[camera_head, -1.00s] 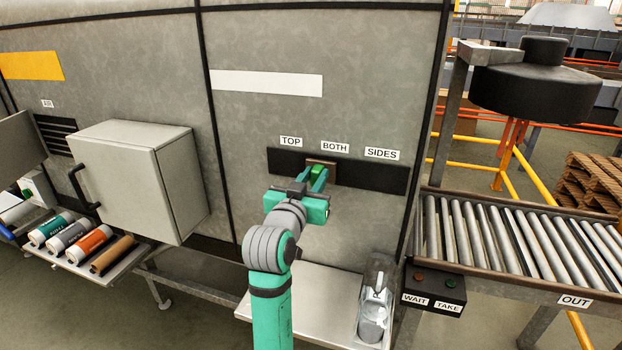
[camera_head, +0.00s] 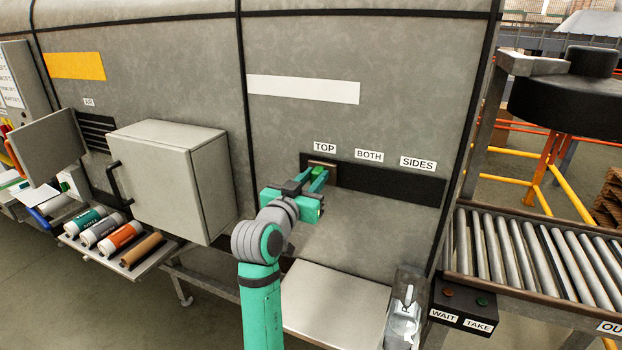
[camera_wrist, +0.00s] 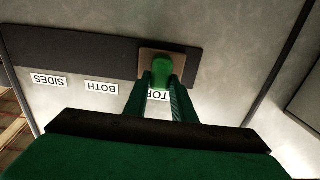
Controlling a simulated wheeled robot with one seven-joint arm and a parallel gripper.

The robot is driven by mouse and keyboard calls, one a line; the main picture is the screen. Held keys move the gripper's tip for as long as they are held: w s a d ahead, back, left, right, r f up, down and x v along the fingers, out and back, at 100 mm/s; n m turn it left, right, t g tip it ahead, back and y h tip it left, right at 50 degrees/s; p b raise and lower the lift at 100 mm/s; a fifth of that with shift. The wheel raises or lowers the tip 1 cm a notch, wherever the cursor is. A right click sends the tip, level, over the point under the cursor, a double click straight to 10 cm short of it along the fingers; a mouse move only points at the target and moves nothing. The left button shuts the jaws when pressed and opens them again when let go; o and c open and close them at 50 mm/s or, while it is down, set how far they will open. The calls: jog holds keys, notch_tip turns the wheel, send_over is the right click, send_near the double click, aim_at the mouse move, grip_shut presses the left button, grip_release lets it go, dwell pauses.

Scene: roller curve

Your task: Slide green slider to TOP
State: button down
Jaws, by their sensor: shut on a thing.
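The green slider (camera_wrist: 162,68) sits on a tan block at the end of a dark slotted panel (camera_head: 392,186). In the head view it is under the TOP label (camera_head: 325,147), at the panel's left end, and mostly hidden by my gripper (camera_head: 317,180). In the wrist view, which is upside down, my gripper (camera_wrist: 161,86) has one finger on each side of the slider and is shut on it. The fingers partly cover the TOP label there. The BOTH label (camera_head: 369,156) and SIDES label (camera_head: 417,163) are further right in the head view.
A grey box with a black handle (camera_head: 170,175) protrudes from the wall left of my arm. A pale shelf (camera_head: 335,305) lies below, with a clear bottle (camera_head: 403,315) at its right. A roller conveyor (camera_head: 540,255) is at the right.

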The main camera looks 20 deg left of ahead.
jog(key=shift+a, duration=0.3)
jog(key=c, duration=1.5)
grip_release()
jog(key=shift+a, duration=0.1)
jog(key=shift+s+d, duration=0.1)
jog(key=shift+d, duration=0.1)
jog(key=s, duration=1)
jog(key=shift+s+d, duration=0.1)
jog(key=shift+s, duration=0.2)
